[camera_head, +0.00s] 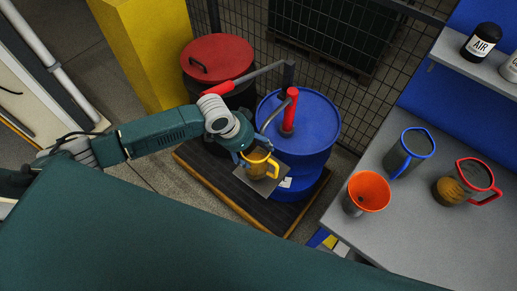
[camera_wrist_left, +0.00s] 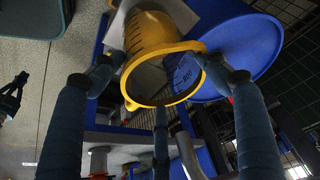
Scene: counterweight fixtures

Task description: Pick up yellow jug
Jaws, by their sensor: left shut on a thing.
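The yellow jug (camera_head: 262,160) has a yellow rim and handle and a see-through body. It is at a small grey plate in front of the blue drum; I cannot tell whether it touches the plate. My left gripper (camera_head: 247,157) reaches it from the left and is shut on it near the rim. In the left wrist view the fingers of the left gripper (camera_wrist_left: 162,85) are around the rim of the yellow jug (camera_wrist_left: 150,38), and its scale marks show. My right gripper is not in view.
A blue drum (camera_head: 318,125) with a red-handled pump (camera_head: 290,110) stands right behind the jug. A red-lidded drum (camera_head: 222,52) is behind my arm. The grey bench (camera_head: 400,235) at right holds an orange funnel (camera_head: 368,190), a blue-rimmed jug (camera_head: 405,157) and a red-rimmed jug (camera_head: 452,190).

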